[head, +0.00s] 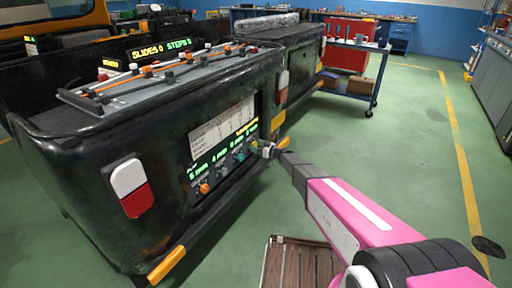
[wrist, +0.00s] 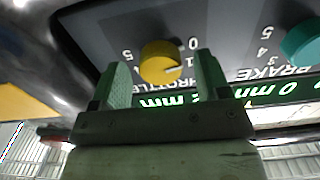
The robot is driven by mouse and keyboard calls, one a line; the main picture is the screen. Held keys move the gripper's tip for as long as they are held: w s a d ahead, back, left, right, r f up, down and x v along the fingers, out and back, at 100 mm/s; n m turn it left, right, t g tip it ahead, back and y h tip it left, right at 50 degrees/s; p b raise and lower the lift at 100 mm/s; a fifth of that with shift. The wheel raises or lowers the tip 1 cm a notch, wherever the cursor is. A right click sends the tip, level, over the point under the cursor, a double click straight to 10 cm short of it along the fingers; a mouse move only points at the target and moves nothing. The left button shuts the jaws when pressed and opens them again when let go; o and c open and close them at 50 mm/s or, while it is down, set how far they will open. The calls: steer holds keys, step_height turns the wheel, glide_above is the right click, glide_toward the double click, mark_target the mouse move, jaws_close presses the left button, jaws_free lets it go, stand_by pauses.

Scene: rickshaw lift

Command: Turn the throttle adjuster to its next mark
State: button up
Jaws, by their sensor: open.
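The throttle adjuster (wrist: 160,63) is a yellow round knob on a dark panel. The wrist view shows it upside down, its white pointer at or near the 1 mark. My gripper (wrist: 160,70) is open, with one green finger on each side of the knob in the picture; I cannot tell whether they touch it. The fingers partly cover the THROTTLE label and the green readout below it, which seems to end in 2 mm. In the head view my gripper (head: 267,150) is at the panel's right end, largely hiding the knob.
A teal brake knob (wrist: 302,43) with a 0 mm readout is beside the throttle. An orange knob (head: 204,188) is farther left on the panel. A wooden slatted platform (head: 300,264) lies on the floor below my arm. Open floor extends right.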

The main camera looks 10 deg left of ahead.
steer(key=shift+w+a, duration=0.2)
steer(key=shift+a, duration=0.3)
steer(key=c, duration=0.9)
